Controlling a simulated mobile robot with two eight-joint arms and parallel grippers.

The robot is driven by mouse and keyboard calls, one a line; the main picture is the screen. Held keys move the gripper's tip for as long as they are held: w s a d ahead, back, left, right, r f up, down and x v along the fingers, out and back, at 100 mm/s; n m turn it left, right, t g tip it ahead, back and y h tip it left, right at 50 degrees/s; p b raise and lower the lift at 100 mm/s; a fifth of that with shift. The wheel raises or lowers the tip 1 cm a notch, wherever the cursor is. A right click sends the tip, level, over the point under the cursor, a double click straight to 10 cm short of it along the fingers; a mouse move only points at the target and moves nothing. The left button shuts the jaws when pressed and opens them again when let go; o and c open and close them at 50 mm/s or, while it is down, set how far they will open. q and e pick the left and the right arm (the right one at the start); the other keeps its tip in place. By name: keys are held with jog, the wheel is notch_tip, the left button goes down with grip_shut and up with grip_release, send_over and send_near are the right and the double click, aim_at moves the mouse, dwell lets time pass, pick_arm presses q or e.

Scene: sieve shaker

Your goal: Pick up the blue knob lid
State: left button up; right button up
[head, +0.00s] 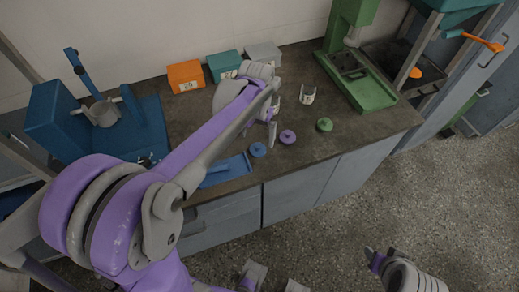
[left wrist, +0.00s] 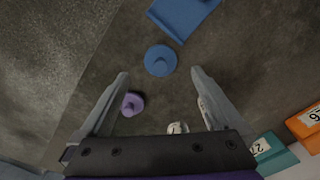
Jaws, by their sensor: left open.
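The blue knob lid (head: 257,150) lies on the dark bench top, near its front edge, left of the purple knob lid (head: 287,137). My left gripper (head: 273,122) is above the bench, close to these lids, pointing down. In the left wrist view the blue knob lid (left wrist: 160,60) shows between and slightly beyond the open fingertips (left wrist: 160,74), with nothing held. The purple lid (left wrist: 133,104) is beside one finger there. My right gripper (head: 379,256) is at the lower right over the floor, away from the bench; its jaw opening is unclear.
A green knob lid (head: 324,125) and a white cup (head: 307,94) are further right. A blue tray (head: 231,170) lies left of the blue lid. Orange (head: 186,75), teal and grey boxes stand at the back. A blue machine is left, a green one (head: 362,88) right.

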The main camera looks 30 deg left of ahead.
aim_at(258, 145)
pick_arm(q)
jog(key=shift+w+f, duration=0.2)
jog(key=shift+f, duration=2.85)
jog(key=c, duration=1.3)
